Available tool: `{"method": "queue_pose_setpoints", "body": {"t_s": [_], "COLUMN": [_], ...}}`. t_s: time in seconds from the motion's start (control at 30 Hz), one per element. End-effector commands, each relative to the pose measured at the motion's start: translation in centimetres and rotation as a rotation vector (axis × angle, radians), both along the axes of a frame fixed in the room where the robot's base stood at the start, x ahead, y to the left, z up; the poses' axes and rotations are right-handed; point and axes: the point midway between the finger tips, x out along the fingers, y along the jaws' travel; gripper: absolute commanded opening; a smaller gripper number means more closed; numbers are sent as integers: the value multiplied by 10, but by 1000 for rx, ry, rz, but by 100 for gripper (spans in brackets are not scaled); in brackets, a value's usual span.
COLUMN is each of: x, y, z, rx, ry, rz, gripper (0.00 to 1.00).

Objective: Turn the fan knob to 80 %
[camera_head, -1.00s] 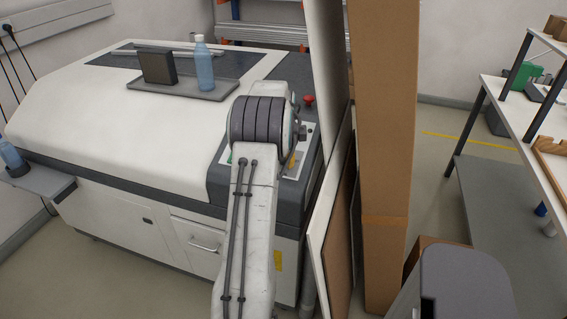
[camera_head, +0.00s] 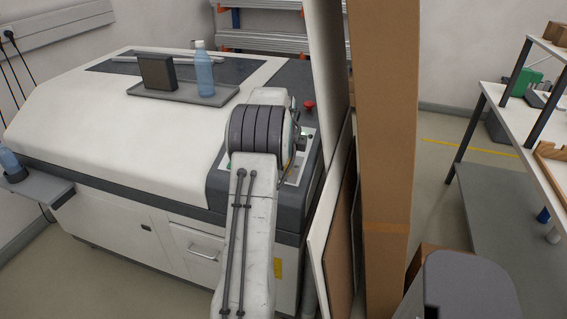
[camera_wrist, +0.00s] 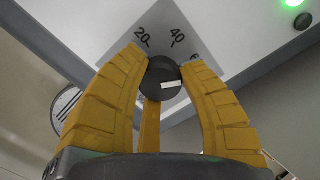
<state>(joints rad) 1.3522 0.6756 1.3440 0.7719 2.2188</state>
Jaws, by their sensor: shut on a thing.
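The fan knob (camera_wrist: 158,90) is a small dark round knob with a white pointer mark, seen in the wrist view. The pointer mark lies nearly level towards the right of the picture. In the head view my arm hides the knob and the gripper; part of the control panel (camera_head: 305,143) shows beside the arm.
A red button (camera_head: 309,106) stands on the machine (camera_head: 120,150) behind my wrist. A bottle (camera_head: 204,75) and dark box (camera_head: 157,72) stand on a tray (camera_head: 180,97). Upright boards (camera_head: 330,60) and a tall cardboard piece (camera_head: 385,140) stand close right. A green light (camera_wrist: 303,21) glows near the dial.

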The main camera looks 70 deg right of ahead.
Motion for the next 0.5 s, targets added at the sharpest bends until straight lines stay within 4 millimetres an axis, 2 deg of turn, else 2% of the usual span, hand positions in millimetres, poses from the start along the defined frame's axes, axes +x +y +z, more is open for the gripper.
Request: {"method": "queue_pose_setpoints", "body": {"t_s": [0.03,0.07,0.33,0.5], "x": [-2,-2,-1,-1], "y": [1,1,1,0], "z": [-3,-3,-1,-1], "rx": [8,8,4,3], "ry": [2,2,1,1], "rz": [-3,-3,-1,0], "gripper": [4,38,62,63]}}
